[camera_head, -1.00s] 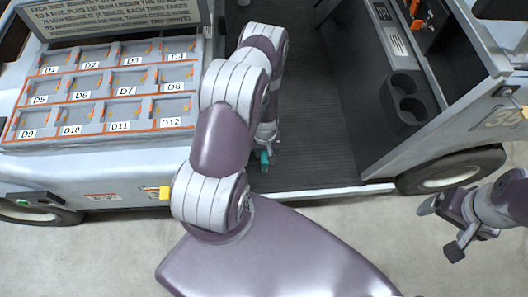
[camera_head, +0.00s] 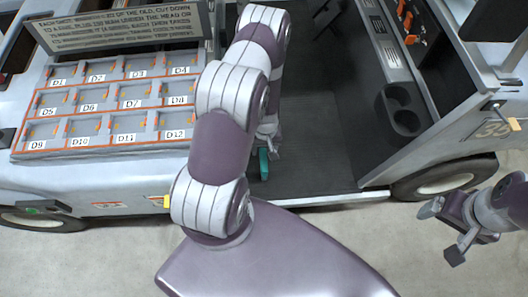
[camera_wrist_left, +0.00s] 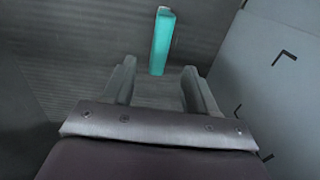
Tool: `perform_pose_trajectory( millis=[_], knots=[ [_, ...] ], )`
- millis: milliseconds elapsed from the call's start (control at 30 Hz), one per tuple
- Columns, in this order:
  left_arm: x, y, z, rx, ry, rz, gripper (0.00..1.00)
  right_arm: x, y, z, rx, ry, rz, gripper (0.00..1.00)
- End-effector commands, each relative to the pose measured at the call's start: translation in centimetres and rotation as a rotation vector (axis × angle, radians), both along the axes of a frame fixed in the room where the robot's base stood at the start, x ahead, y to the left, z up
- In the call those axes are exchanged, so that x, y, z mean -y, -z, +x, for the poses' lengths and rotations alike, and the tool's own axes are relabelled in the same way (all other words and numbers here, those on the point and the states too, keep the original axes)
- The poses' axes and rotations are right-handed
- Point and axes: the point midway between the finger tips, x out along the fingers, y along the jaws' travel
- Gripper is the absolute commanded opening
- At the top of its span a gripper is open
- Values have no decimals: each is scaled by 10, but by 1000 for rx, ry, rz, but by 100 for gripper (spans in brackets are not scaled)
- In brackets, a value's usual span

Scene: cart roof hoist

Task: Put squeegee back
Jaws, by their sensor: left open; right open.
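The teal piece (camera_head: 263,163), which I take for the squeegee's handle, shows on the dark cart floor just right of my left arm. In the left wrist view it is a teal bar (camera_wrist_left: 161,42) standing out just past the fingertips. The rest of the squeegee cannot be made out. My left gripper (camera_wrist_left: 158,72) is open, with its fingers on either side of the bar's near end and not closed on it. In the head view my left arm mostly hides this gripper. My right gripper (camera_head: 443,232) is open and empty, outside the cart at the right.
The cart has a tray of labelled compartments (camera_head: 105,108) with a sign panel (camera_head: 120,28) behind it. A dark footwell (camera_head: 315,140) lies in the middle, with a cup holder (camera_head: 402,110) at its right. Pale open floor (camera_head: 90,265) lies in front.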

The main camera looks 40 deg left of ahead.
Motion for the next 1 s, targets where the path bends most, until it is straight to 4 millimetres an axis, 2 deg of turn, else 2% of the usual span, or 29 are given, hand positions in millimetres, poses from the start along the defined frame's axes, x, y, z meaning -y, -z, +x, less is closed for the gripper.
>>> perform_pose_trajectory(
  millis=[33, 167, 267, 367, 433, 500, 600, 633, 700, 800, 1000],
  knots=[
    [0, -15, 0, 0, -1, 0, 57, 0, -11, 0, 0, 0, 0, 88],
    [1, -29, 1, 0, 1, 0, 57, 0, -16, 0, 0, 0, 0, 88],
    [7, -53, 10, 18, 41, -6, 57, 0, -17, 0, 0, 0, 0, 88],
    [29, -112, 26, 56, 164, -22, 57, 0, -16, 0, 0, 0, 0, 88],
    [52, -165, 27, 82, 285, -30, 57, 0, -16, 0, -1, 0, 0, 88],
    [74, -213, 17, 100, 405, -31, 57, 0, -16, 0, 0, 0, 0, 88],
    [96, -265, -10, 115, 553, -18, 57, 0, -15, 0, 0, 0, 0, 88],
    [100, -276, -19, 117, 589, -12, 57, 0, -15, 0, 0, 0, 0, 88],
    [107, -295, -37, 120, 656, 1, 57, 0, -15, 0, 0, 0, 0, 88],
    [112, -308, -53, 123, 709, 15, 57, 0, -15, 0, 0, 0, 0, 88],
    [112, -312, -58, 119, 725, 19, 57, 0, -16, 0, 0, 0, 0, 88]
  ],
)
